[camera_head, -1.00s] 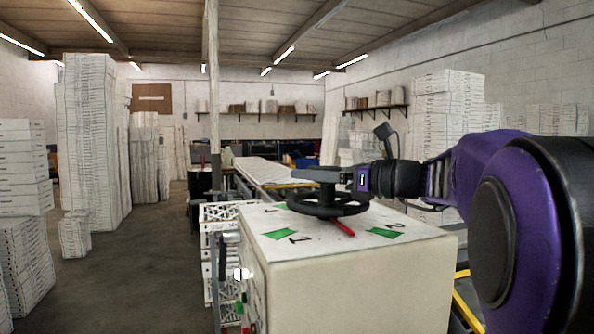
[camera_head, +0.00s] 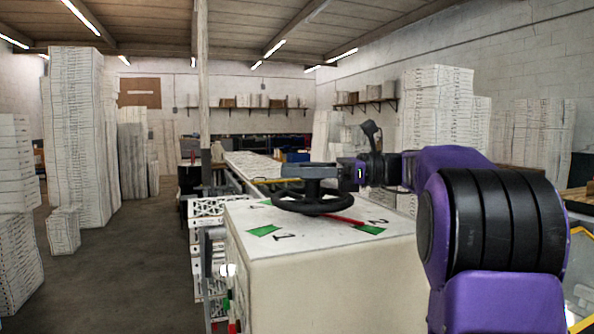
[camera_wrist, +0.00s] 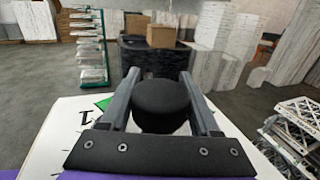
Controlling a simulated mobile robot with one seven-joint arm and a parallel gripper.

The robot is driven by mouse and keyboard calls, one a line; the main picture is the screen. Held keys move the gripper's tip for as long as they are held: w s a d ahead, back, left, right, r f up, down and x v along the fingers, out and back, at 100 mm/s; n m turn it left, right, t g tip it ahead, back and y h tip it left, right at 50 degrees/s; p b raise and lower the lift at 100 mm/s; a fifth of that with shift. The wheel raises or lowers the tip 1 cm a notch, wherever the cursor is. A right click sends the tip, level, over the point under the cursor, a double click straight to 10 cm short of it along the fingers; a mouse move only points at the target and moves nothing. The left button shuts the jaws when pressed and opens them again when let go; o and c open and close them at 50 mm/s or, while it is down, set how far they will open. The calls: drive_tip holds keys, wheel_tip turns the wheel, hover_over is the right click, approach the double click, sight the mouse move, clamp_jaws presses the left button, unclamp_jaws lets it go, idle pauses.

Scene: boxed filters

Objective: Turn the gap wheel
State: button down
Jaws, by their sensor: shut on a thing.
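The gap wheel (camera_head: 312,207) is a black handwheel lying flat on top of a cream cabinet (camera_head: 325,266). A red pointer (camera_head: 343,219) sticks out from under it toward the right, close to the green mark by the 2 (camera_head: 369,229). Another green mark (camera_head: 264,230) lies by the 1 at the front left. My gripper (camera_head: 286,171) reaches in level from the right over the wheel. In the wrist view its two grey fingers stand either side of a round black part (camera_wrist: 160,104) of the wheel. The wheel's far side is partly hidden.
White crates (camera_head: 208,208) stand left of the cabinet, and levers and coloured buttons show on its left side. A conveyor (camera_head: 250,165) runs behind. Tall stacks of boxes (camera_head: 75,135) stand at left. The floor (camera_head: 120,270) between is clear.

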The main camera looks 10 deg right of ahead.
drive_tip(key=shift+r, duration=0.15)
drive_tip(key=shift+c, duration=0.6)
unclamp_jaws()
drive_tip(key=v, duration=1.7)
drive_tip(key=shift+d, duration=0.2)
drive_tip(key=shift+w, duration=0.1)
